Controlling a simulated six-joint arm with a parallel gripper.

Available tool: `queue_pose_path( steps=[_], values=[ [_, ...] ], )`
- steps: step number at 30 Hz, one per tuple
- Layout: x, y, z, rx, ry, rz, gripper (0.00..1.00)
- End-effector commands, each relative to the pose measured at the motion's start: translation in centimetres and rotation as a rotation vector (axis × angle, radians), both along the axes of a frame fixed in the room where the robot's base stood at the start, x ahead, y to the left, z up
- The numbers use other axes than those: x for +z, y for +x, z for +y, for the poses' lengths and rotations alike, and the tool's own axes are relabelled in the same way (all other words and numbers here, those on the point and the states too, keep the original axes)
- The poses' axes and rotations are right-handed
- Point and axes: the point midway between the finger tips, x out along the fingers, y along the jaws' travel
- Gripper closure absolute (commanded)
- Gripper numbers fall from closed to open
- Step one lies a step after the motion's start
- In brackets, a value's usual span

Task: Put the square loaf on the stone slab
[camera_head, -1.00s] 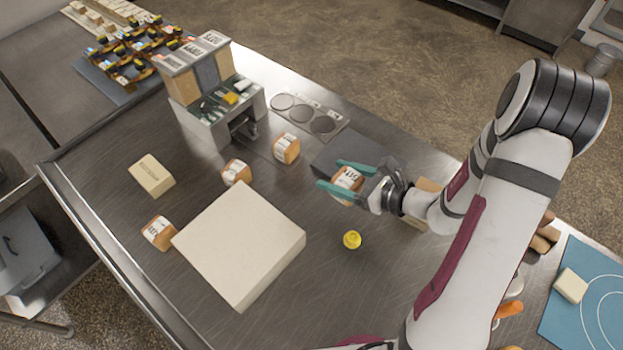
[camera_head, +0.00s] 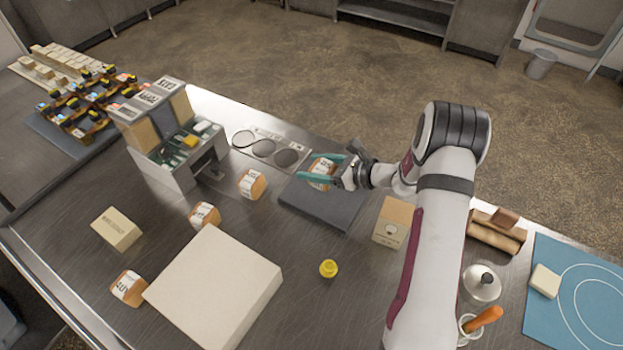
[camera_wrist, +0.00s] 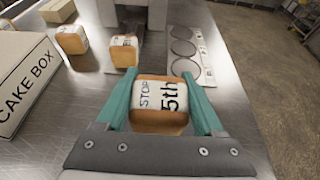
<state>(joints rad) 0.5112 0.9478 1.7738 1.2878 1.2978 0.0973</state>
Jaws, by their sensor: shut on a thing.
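My gripper (camera_head: 318,168) is shut on the square loaf (camera_head: 322,173), a brown loaf with a white paper band. In the wrist view the loaf (camera_wrist: 160,103) sits between my two teal fingers, and its band reads "STOP" and "5th". The stone slab (camera_head: 330,206) is a flat dark grey slab on the steel table. In the head view the loaf shows over the slab's far part. I cannot tell whether it touches the slab or hangs above it. The slab's top looks otherwise bare.
Similar banded loaves (camera_head: 252,184) stand left of the slab. A large cake box (camera_head: 215,285), a small yellow object (camera_head: 328,268) and a tan carton (camera_head: 393,222) stand nearby. A plate with dark discs (camera_head: 263,148) lies beyond, beside a grey stand (camera_head: 180,150).

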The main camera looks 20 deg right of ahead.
Motion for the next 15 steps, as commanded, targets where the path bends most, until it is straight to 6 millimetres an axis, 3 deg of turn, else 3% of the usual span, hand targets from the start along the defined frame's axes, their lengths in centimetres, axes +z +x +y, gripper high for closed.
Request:
queue_pose_path(
  steps=[3, 9, 15],
  values=[
    [-1.0, 0.8, 1.1, 0.000, -0.001, 0.000, 0.87],
    [-4.6, 0.9, 1.3, -0.001, 0.000, 0.000, 0.87],
    [-5.0, 0.9, 1.3, -0.001, -0.001, -0.003, 0.87]
  ],
)
